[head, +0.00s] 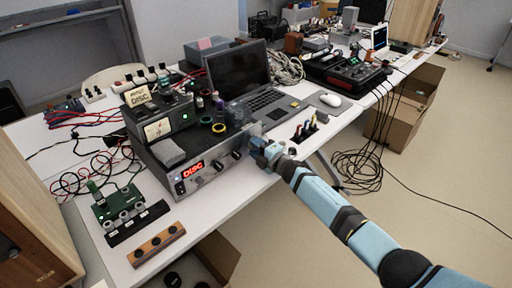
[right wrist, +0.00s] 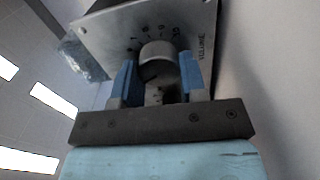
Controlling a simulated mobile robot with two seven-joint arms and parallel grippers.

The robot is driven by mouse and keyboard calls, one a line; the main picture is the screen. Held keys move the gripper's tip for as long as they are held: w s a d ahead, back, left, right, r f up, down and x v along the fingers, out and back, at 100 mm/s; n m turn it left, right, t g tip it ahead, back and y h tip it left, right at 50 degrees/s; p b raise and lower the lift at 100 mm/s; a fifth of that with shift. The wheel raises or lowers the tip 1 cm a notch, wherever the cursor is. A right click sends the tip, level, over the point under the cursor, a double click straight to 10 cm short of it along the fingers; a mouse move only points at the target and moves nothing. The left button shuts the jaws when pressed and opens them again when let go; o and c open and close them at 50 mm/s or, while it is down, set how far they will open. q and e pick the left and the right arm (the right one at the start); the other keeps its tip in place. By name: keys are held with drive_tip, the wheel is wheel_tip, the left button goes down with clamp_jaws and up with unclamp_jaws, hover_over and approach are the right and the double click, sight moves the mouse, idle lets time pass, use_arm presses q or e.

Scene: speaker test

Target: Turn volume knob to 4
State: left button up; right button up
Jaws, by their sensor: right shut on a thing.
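The silver amplifier (head: 210,172) stands at the front edge of the white table, with a red lit display reading DISC. My right gripper (head: 258,147) is at the right end of its front panel. In the right wrist view the grey volume knob (right wrist: 157,50) sits between the two blue fingers of the right gripper (right wrist: 160,68), which are shut on it. The panel (right wrist: 105,28) has a VOLUME label and an arc of numbers around the knob. I cannot read the knob's setting. The gripper hides the knob in the head view. My left gripper is not in view.
A laptop (head: 240,75) stands behind the amplifier. A green circuit board (head: 118,205) and a wooden block with black knobs (head: 157,244) lie at left. Cables (head: 365,172) coil on the floor at right.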

drive_tip(key=o, duration=0.9)
drive_tip(key=shift+o, duration=0.2)
use_arm(q)
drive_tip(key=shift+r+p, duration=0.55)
drive_tip(key=shift+p, duration=0.85)
use_arm(e)
drive_tip(key=v, duration=1.3)
drive_tip(key=shift+s+d, duration=0.25)
drive_tip(key=shift+s, duration=0.05)
